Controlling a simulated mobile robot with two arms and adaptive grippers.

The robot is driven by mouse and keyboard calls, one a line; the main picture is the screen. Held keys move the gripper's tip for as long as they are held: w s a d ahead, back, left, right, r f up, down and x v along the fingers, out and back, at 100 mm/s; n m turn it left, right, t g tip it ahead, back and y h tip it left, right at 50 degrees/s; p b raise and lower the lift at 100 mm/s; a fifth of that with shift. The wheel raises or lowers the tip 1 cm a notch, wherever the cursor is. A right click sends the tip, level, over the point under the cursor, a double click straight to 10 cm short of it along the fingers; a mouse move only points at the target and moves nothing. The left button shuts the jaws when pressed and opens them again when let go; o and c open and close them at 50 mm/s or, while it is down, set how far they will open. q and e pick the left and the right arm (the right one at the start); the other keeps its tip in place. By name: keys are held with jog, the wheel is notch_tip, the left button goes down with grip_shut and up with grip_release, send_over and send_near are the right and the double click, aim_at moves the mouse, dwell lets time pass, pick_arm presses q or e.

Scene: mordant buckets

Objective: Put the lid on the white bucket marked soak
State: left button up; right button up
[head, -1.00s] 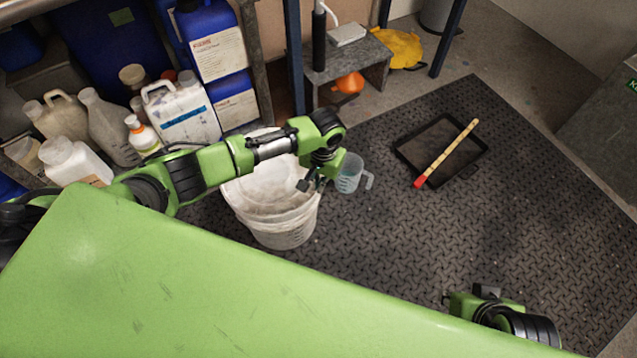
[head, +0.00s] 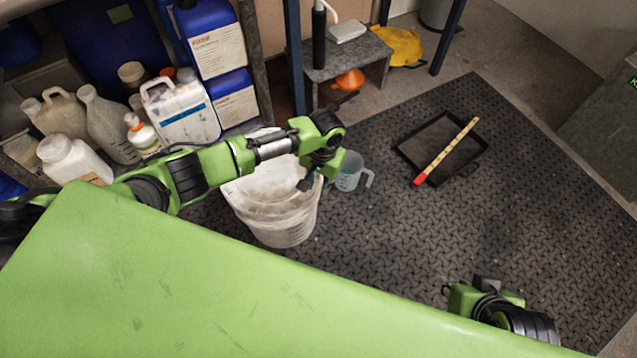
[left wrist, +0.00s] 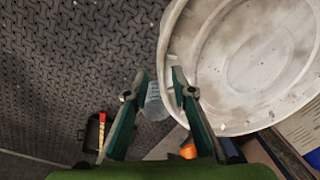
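The white bucket (head: 285,232) stands on the dark floor mat in the head view, partly hidden by my left arm. I cannot read a marking on it. A dirty white round lid (left wrist: 255,60) with a raised ring fills the right of the left wrist view. In the head view a pale disc-like surface (head: 250,190) shows at the bucket's top; how squarely it sits is hard to tell. My left gripper (left wrist: 159,80) is open at the lid's edge, one finger overlapping the rim in view. My right gripper (head: 487,283) is low at the right, its fingers unclear.
A clear measuring jug (head: 349,172) stands just right of the bucket. A black tray (head: 425,138) with a red-tipped stick (head: 447,150) lies on the mat (head: 400,250). Bottles and jugs (head: 183,115) crowd the shelf at left. The mat's middle is clear.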

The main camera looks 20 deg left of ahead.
pick_arm(q)
notch_tip(320, 180, up, 12)
jog(key=shift+d, duration=0.35)
dwell(0.7)
